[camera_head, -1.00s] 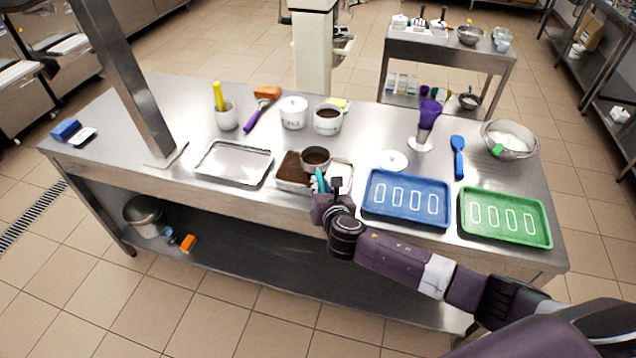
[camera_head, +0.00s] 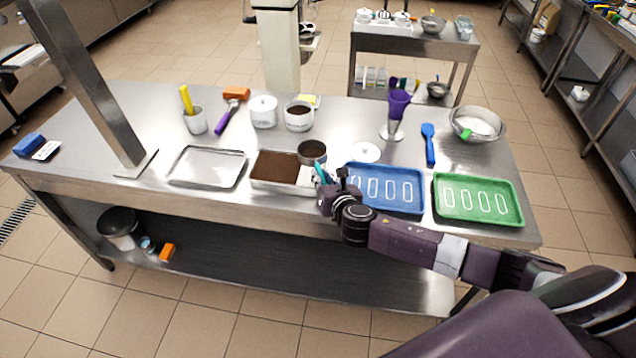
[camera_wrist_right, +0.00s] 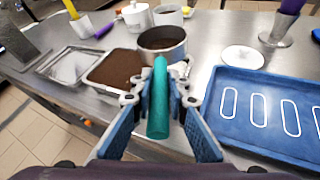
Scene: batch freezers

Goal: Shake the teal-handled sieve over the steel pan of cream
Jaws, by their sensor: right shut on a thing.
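The sieve (camera_head: 312,150) is a round metal cup with dark brown powder inside. Its teal handle (camera_wrist_right: 158,100) lies between the fingers of my right gripper (camera_head: 322,178), which is shut on it. In the right wrist view the sieve cup (camera_wrist_right: 162,42) is at the far end of the handle. The steel pan (camera_head: 262,184) is at the table's front edge, its visible top mostly covered in dark brown. The sieve is at the pan's right end; its cup and my gripper hide that part. My left gripper is not in view.
An empty steel tray (camera_head: 207,166) lies left of the pan. A blue tray (camera_head: 384,206) and a green tray (camera_head: 477,218) lie to the right. A white lid (camera_head: 366,152), white pots (camera_head: 264,112) and a cup of brown powder (camera_head: 299,117) stand behind.

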